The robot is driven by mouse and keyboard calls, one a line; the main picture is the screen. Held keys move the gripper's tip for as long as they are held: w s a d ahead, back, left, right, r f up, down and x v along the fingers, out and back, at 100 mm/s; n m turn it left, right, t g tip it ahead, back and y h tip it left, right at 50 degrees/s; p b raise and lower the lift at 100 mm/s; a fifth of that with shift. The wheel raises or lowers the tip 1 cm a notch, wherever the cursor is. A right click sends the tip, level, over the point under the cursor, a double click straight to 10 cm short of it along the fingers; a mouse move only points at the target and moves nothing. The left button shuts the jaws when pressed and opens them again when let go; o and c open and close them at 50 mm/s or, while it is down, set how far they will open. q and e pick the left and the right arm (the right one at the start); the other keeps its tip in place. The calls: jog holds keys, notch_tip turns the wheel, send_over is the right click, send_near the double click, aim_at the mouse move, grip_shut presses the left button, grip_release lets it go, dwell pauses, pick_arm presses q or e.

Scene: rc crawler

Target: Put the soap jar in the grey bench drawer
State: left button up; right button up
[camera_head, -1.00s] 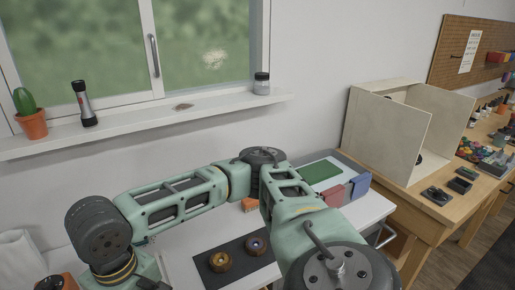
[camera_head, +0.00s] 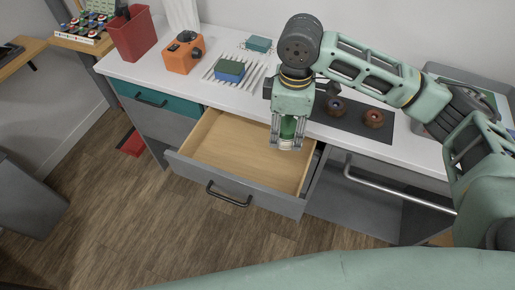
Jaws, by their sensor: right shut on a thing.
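The grey bench drawer (camera_head: 228,188) is pulled out, with a pale wooden inside that looks empty. My right gripper (camera_head: 288,142) points down over the drawer's right part. It is shut on a small jar with something green in it, the soap jar (camera_head: 287,128), mostly hidden by the fingers. The jar looks upright; I cannot tell whether it touches the drawer or hangs just above it. My left gripper is not in view.
The white bench top (camera_head: 212,91) carries a red bin (camera_head: 132,34), an orange device (camera_head: 184,54), a blue-green sponge on a rack (camera_head: 229,71) and a dark mat (camera_head: 350,118) with two brown round parts. A teal drawer (camera_head: 157,98) is shut at left. A metal rail (camera_head: 395,191) runs at right.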

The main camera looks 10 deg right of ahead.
jog(key=f+n, duration=0.1)
jog(key=w+f+n+b, duration=0.1)
jog(key=n, duration=0.1)
jog(key=w+f+n, duration=0.1)
jog(key=f, duration=0.1)
jog(key=shift+w+a, duration=0.25)
jog(key=shift+a, duration=0.15)
jog(key=f+n+b, duration=0.1)
jog(key=f+n, duration=0.2)
jog(key=f, duration=0.1)
jog(key=w+f+n, duration=0.1)
jog(key=f+n, duration=0.1)
jog(key=f, duration=0.1)
jog(key=w+f+n+b, duration=0.1)
jog(key=f+n, duration=0.2)
jog(key=f, duration=0.1)
jog(key=shift+w+a+f+n+b, duration=0.2)
jog(key=shift+w+f+n+b, duration=0.05)
jog(key=shift+f+n+b, duration=0.1)
jog(key=shift+f, duration=2.25)
jog(key=shift+f, duration=0.1)
jog(key=o, duration=1.2)
